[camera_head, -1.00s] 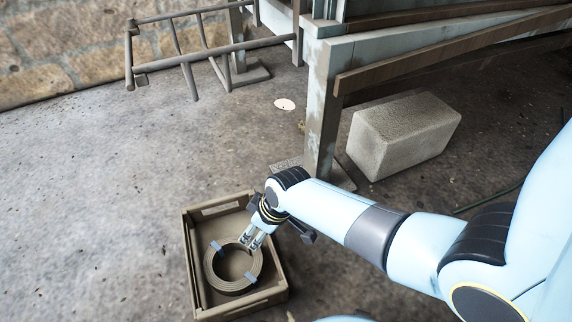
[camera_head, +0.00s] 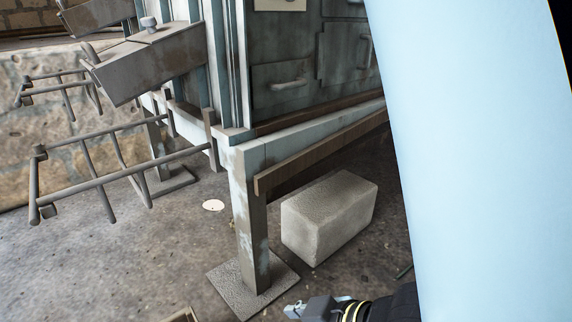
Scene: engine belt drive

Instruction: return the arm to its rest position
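My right arm (camera_head: 480,160) fills the right side of the head view, with its pale blue link very close to the camera. My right gripper (camera_head: 296,311) is at the bottom edge, pointing left and partly cut off by the frame. Its fingers are too small and cropped to tell whether they are open or shut, and no held object is visible there. My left arm and gripper are not in view.
A corner of the brown crate (camera_head: 180,316) shows at the bottom edge. A concrete block (camera_head: 330,217) lies behind a blue-grey machine leg (camera_head: 250,215) on a footplate. A metal rail frame (camera_head: 95,180) stands at left. Floor at lower left is clear.

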